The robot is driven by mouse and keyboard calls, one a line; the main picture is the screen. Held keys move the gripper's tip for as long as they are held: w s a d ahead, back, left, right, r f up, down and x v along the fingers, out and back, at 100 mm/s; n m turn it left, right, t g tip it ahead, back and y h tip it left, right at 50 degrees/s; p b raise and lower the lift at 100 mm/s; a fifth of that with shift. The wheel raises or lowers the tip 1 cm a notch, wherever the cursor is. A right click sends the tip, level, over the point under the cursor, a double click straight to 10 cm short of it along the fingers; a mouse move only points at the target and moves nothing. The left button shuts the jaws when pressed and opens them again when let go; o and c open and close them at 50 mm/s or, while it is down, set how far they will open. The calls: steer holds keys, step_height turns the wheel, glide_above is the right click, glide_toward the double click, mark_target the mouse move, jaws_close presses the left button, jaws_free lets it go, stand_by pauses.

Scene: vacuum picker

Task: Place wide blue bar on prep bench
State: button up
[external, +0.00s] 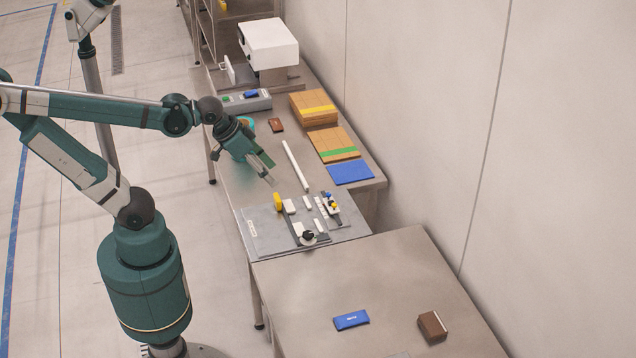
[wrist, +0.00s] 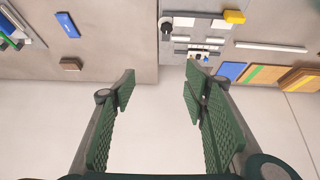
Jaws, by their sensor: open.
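A blue bar with a small white label (external: 351,320) lies flat on the near bench (external: 290,290), and also shows at the upper left of the wrist view (wrist: 68,25). A flat blue piece (external: 350,173) lies on the far bench (external: 232,180) beside the cardboard boxes; it also shows at the right in the wrist view (wrist: 232,71). A smaller blue piece (external: 251,94) sits on a grey device. Which bench is the prep bench is not marked. My gripper (external: 268,170) is open and empty above the far bench, apart from every blue piece; its spread fingers show in the wrist view (wrist: 160,80).
A brown block (external: 432,326) lies right of the labelled bar. A grey board (external: 265,237) with small parts and a yellow piece (external: 278,201) lies on the far bench near a white rod (external: 296,165). Cardboard boxes (external: 313,108) stand by the wall. The near bench is mostly clear.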

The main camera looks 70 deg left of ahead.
steer(key=shift+s+a+f+t, duration=0.2)
steer(key=shift+s+a+t, duration=0.2)
steer(key=shift+s+a, duration=0.95)
